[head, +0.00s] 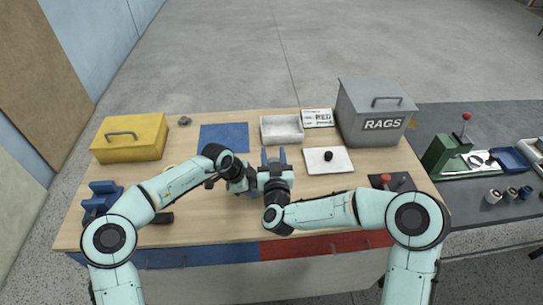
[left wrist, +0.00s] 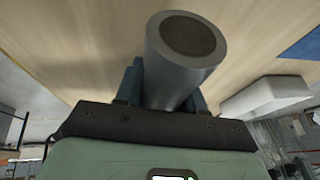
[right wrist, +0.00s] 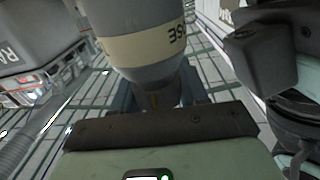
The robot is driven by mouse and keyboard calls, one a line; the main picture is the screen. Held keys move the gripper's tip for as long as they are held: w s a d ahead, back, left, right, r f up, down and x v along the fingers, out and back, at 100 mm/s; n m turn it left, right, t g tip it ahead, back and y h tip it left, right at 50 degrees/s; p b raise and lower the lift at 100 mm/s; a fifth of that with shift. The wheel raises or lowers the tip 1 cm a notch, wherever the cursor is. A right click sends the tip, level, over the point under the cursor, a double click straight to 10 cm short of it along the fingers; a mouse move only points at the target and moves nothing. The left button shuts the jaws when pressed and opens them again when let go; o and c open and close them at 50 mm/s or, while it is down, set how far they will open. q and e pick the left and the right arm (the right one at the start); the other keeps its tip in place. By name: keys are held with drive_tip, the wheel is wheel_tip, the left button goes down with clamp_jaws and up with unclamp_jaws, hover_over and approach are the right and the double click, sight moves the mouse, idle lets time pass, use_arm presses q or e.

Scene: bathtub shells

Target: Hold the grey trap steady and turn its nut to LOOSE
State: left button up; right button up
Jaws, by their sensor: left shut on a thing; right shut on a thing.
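The grey trap is mostly hidden behind my arms in the head view. In the left wrist view its grey round pipe (left wrist: 172,78), with a dark open end, stands between the blue fingers of my left gripper (left wrist: 165,92), shut on it. In the right wrist view a grey rounded part of the trap (right wrist: 152,74) sits between the fingers of my right gripper (right wrist: 158,94), shut on it. In the head view my right gripper (head: 273,157) is just above my left (head: 254,188).
A yellow box (head: 130,148), a blue mat (head: 224,137), a white tray (head: 282,139) and a grey RAGS bin (head: 360,105) line the back. A white pad (head: 318,162) holds a dark round piece. A blue stand (head: 101,198) is at left. The front right tabletop is partly clear.

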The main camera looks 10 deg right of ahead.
drive_tip(key=shift+d+f+m+h, duration=0.15)
drive_tip(key=shift+m+h, duration=0.35)
drive_tip(key=shift+h, duration=0.3)
drive_tip(key=shift+d, duration=0.1)
drive_tip(key=o, duration=0.7)
drive_tip(key=shift+s, duration=0.15)
drive_tip(key=s+a, duration=0.1)
drive_tip(key=s, duration=1)
drive_tip(key=shift+s+a, duration=0.3)
drive_tip(key=shift+a, duration=0.05)
